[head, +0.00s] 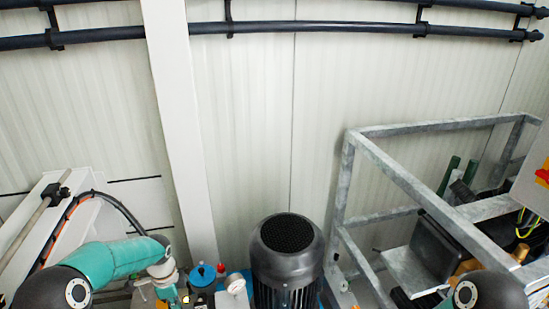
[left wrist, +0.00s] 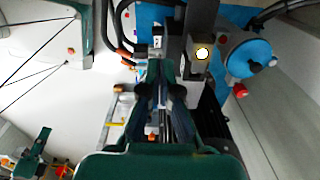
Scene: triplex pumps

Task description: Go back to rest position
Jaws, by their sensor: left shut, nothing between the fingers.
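My left arm (head: 115,260) comes in from the lower left in the head view, and its wrist is low beside the pump equipment. My left gripper (left wrist: 161,72) shows in the left wrist view, shut and empty, in front of the machinery. I cannot tell whether its fingertips touch anything. Only a dark joint of my right arm (head: 485,290) shows at the lower right of the head view. My right gripper is out of view.
A dark ribbed motor (head: 287,255) stands right of my left wrist, with a pressure gauge (head: 235,284) and a blue-capped part (head: 203,275) between them. A grey metal frame (head: 345,185) stands at the right. A white wall (head: 245,120) with dark pipes (head: 310,27) is behind.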

